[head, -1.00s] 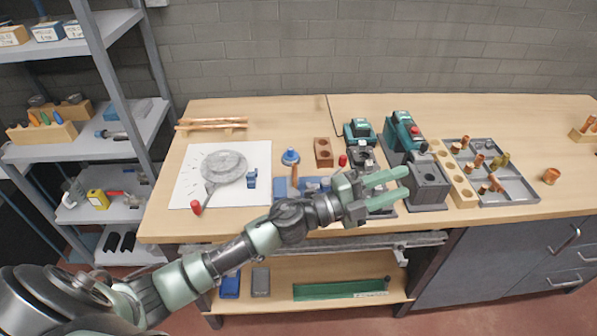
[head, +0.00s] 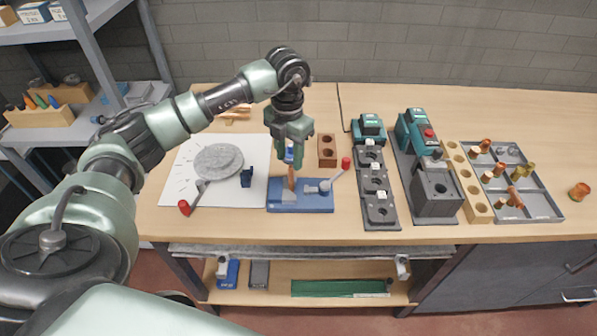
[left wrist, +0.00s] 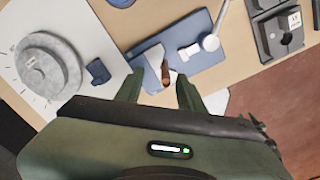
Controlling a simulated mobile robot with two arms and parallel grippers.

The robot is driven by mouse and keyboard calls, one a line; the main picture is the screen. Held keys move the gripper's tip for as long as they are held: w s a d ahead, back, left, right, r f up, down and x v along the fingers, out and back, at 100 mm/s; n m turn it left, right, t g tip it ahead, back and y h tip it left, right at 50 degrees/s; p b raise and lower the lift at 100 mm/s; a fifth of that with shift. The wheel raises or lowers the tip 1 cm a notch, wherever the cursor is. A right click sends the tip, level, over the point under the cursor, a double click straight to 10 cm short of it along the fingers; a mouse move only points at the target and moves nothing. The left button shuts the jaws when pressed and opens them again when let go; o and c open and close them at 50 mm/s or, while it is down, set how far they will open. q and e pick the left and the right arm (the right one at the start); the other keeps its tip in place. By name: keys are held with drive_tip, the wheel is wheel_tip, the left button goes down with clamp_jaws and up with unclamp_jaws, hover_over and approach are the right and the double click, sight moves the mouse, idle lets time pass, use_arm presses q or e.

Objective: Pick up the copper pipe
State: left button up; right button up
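A short copper pipe (head: 291,178) stands upright at a blue fixture (head: 315,207) with a red-knobbed lever on the bench. In the left wrist view the copper pipe (left wrist: 166,72) shows between and beyond the fingertips, with a clear gap to each finger. My left gripper (head: 290,160) points down over the pipe from above. It is open and empty; its spread fingers also show in the left wrist view (left wrist: 159,78). I cannot tell how far the fingertips are above the pipe's top. My right gripper is not in view.
A white sheet with a grey disc (head: 218,160) lies left of the fixture. A brown block with holes (head: 327,150) stands close behind it. A dark station (head: 376,185) and a tray of copper fittings (head: 510,180) are to the right. Longer copper pipes (head: 235,112) lie at the back left.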

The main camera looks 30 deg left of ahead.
sight(289, 168)
use_arm(q)
drive_tip(key=shift+w+f+p, duration=0.1)
drive_tip(key=shift+f+p, duration=0.2)
drive_tip(key=shift+f, duration=0.35)
drive_tip(key=shift+s+d+f+p, duration=0.15)
drive_tip(key=shift+s+f+p, duration=0.25)
drive_tip(key=shift+f+p, duration=0.15)
drive_tip(key=shift+s+d+f+p, duration=0.15)
drive_tip(key=shift+s+f+p, duration=0.2)
drive_tip(key=shift+f+p, duration=0.15)
drive_tip(key=f, duration=0.1)
drive_tip(key=f+p, duration=0.1)
drive_tip(key=f, duration=0.1)
drive_tip(key=shift+w+d, duration=0.15)
drive_tip(key=shift+w, duration=0.05)
drive_tip(key=shift+f, duration=0.5)
clamp_jaws()
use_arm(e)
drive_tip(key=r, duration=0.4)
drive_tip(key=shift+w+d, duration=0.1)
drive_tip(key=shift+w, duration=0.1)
